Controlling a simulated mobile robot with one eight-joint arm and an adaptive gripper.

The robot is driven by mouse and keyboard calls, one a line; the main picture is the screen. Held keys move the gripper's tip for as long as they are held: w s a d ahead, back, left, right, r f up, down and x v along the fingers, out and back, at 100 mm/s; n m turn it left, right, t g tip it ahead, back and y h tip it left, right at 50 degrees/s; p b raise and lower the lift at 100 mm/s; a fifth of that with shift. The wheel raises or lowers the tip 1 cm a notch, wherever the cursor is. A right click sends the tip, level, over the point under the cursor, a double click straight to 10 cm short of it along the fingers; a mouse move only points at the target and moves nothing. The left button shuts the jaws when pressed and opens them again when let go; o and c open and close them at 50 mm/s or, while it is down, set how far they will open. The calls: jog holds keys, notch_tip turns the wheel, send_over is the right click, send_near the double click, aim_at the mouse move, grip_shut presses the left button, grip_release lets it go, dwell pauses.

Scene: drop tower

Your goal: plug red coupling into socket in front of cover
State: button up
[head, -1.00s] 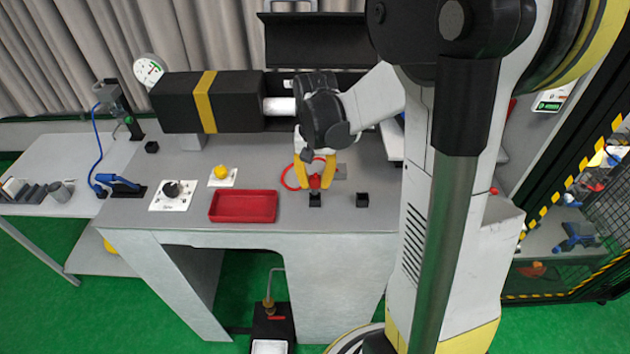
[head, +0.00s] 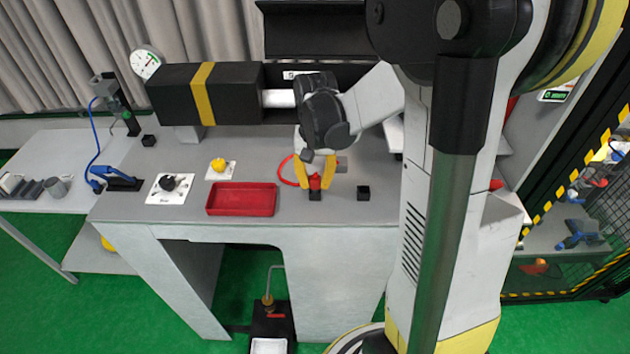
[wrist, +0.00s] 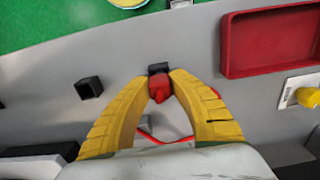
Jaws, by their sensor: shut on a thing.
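My gripper (head: 315,177) points down over the bench, its yellow fingers shut on the red coupling (head: 315,184). In the wrist view the red coupling (wrist: 160,88) sits between the fingertips. A red hose (head: 285,171) runs from it and loops behind and left of the fingers. A black socket block (head: 315,196) is directly below the coupling; it also shows at the fingertips in the wrist view (wrist: 158,68). Whether the coupling is seated in it or only touching I cannot tell. A second black block (head: 363,193) stands to the right, empty-looking. The long black cover (head: 232,97) with a yellow band lies behind.
A red tray (head: 242,199) lies left of my gripper. A yellow knob on a white plate (head: 218,166) and a black rotary switch (head: 169,183) stand further left. A dial gauge (head: 146,64) is at the back left. The bench's front strip is clear.

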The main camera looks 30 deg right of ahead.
jog(key=shift+f+b, duration=0.35)
jog(key=shift+f, duration=0.05)
dwell(0.4)
jog(key=o, duration=0.9)
jog(key=shift+r, duration=0.1)
notch_tip(320, 180, up, 12)
jog(key=shift+f, duration=0.1)
jog(key=shift+a, duration=0.1)
jog(key=s+a+f+n+t+b, duration=0.3)
jog(key=s+a+f+b, duration=0.2)
jog(key=f+b, duration=0.3)
jog(key=s+a+f+n+t+b, duration=0.3)
jog(key=s+a+f+t+b, duration=0.1)
jog(key=a+f+b, duration=0.4)
jog(key=shift+s+a+f+n+b, duration=0.15)
jog(key=shift+s+f+n+b, duration=0.35)
jog(key=shift+s, duration=0.4)
